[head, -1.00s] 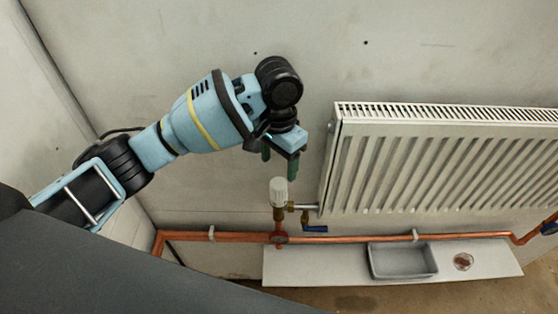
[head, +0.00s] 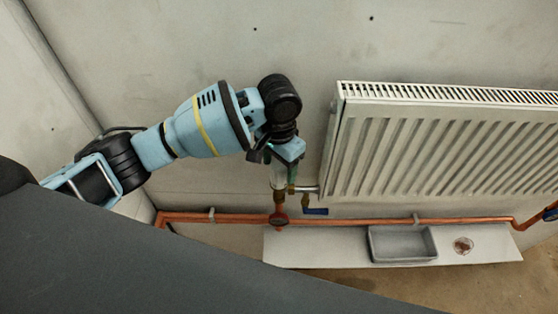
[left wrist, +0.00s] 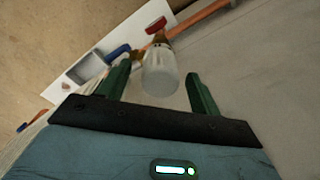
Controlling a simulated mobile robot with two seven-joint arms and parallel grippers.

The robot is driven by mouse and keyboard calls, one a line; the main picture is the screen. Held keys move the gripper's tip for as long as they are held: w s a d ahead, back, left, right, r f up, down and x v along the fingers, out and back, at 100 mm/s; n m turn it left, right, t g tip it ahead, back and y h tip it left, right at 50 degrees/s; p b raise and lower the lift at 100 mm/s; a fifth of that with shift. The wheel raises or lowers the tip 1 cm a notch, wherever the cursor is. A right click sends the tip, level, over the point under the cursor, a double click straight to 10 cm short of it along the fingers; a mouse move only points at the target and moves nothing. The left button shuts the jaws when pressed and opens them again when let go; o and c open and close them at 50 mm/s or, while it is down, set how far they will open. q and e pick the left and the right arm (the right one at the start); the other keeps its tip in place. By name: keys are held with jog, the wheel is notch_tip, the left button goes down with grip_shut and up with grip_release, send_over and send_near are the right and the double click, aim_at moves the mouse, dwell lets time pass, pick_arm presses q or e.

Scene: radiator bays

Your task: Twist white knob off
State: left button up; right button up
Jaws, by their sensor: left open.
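The white knob (left wrist: 160,75) sits on the valve beside the radiator, and in the left wrist view it lies between the two green fingers of my left gripper (left wrist: 160,90). The fingers stand apart, one on each side of it, with a gap visible at the right finger. In the head view, my left gripper (head: 282,172) is over the valve and hides most of the knob. The brass valve body (head: 279,197) shows just below. My right gripper is not in view.
The white radiator (head: 430,150) stands right of the valve. A blue lever (head: 316,211) and a red handwheel (head: 278,220) sit close below. Copper pipe (head: 360,221) runs along the wall. A grey tray (head: 372,246) rests on a white shelf (head: 320,252).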

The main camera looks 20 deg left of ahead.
pick_arm(q)
jog(key=shift+c, duration=0.2)
jog(key=c, duration=1.1)
jog(key=shift+f, duration=0.25)
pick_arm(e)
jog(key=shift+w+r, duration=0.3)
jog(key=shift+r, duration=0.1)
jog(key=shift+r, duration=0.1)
pick_arm(q)
jog(key=shift+s+r+n+p, duration=0.1)
jog(key=shift+r+n+p, duration=0.05)
jog(key=shift+n+p, duration=0.6)
jog(key=shift+f+n, duration=0.2)
jog(key=shift+n, duration=0.45)
jog(key=n, duration=0.2)
jog(key=shift+n, duration=0.3)
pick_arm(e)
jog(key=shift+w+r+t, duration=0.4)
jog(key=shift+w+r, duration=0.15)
